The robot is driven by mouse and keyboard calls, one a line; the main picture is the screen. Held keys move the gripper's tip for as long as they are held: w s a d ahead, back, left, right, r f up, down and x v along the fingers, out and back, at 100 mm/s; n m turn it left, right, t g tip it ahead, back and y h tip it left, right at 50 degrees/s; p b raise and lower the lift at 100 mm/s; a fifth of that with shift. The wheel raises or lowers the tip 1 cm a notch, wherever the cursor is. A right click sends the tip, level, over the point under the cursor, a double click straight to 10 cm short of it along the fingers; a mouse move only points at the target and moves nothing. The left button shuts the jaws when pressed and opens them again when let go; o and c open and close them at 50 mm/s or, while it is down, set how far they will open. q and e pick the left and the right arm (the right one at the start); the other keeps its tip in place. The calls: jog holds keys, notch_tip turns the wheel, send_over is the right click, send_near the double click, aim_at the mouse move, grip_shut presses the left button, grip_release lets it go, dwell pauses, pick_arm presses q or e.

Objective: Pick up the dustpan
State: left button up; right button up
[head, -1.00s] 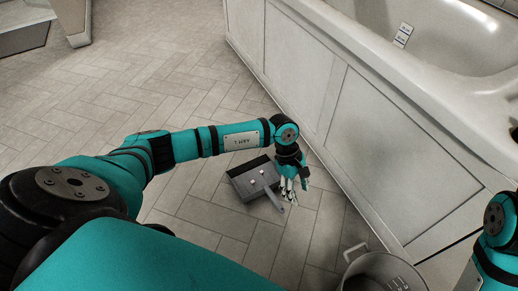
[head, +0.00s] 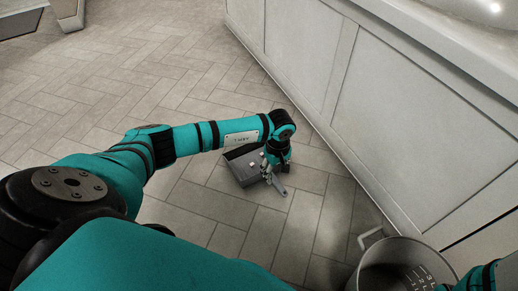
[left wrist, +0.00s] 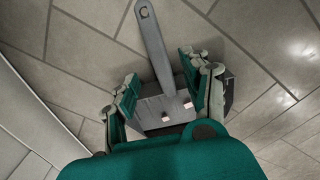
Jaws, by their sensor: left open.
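The grey dustpan (head: 245,172) lies on the tiled floor, with a few small pale cubes in its pan. Its handle (head: 279,185) points to the lower right in the head view. My left gripper (head: 268,174) is open, fingers down, over the handle end of the pan. In the left wrist view, the dustpan handle (left wrist: 155,50) runs upward between the spread fingers of my left gripper (left wrist: 158,85). The fingers look apart from the handle on both sides. Part of the pan is hidden behind my wrist. My right gripper is not in view.
A metal bucket (head: 364,277) with a handle stands at the lower right. The white panelled bathtub side (head: 385,130) runs along the right of the floor. The tiled floor (head: 130,75) at the left and around the dustpan is clear.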

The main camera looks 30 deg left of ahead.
aim_at(274, 178)
pick_arm(q)
jog(key=shift+a+f+b, duration=0.1)
jog(key=shift+f+b, duration=2.55)
jog(key=shift+f, duration=0.1)
jog(key=shift+r, duration=0.15)
grip_shut()
